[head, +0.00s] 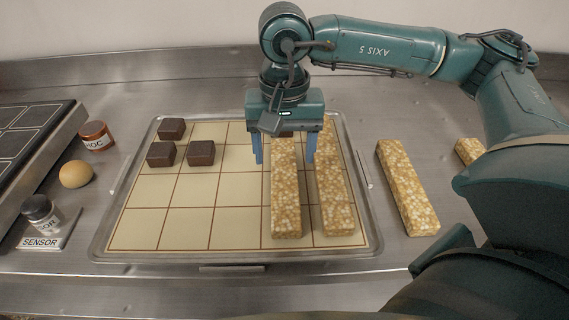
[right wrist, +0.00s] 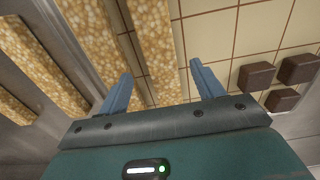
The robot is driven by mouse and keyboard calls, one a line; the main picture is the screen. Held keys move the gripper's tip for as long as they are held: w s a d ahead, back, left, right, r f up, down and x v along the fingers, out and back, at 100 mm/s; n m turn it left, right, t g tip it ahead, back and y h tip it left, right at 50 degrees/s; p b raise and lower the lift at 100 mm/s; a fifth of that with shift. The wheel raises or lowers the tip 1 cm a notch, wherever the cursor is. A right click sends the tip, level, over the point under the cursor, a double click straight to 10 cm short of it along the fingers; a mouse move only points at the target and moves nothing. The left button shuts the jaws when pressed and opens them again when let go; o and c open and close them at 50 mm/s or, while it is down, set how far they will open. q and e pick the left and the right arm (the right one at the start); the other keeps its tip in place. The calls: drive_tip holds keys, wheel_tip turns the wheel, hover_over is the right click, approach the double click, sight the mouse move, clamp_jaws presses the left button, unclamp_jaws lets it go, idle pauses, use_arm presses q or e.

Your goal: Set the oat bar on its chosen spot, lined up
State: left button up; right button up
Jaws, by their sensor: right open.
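One oat bar (head: 286,205), pale and grainy, lies lengthwise on the gridded tray (head: 104,243). My right gripper (head: 284,161) is over its far part, with one blue finger on each side. In the right wrist view the fingers of my right gripper (right wrist: 160,72) are spread apart, with this oat bar (right wrist: 155,45) between them. I cannot tell whether a finger touches it. A second oat bar (head: 335,195) lies on the tray just to the right, roughly alongside, with a narrow gap. My left gripper is out of view.
Several dark brown blocks (head: 201,153) sit at the tray's back left. More oat bars (head: 408,190) lie on the steel counter to the right. A jar (head: 97,136), a round bun (head: 76,174) and a sensor stand (head: 45,240) are at left. The tray's front left cells are bare.

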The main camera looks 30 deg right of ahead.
sight(285, 177)
wheel_tip(285, 177, up, 7)
idle(0.3)
drive_tip(key=shift+f, duration=0.1)
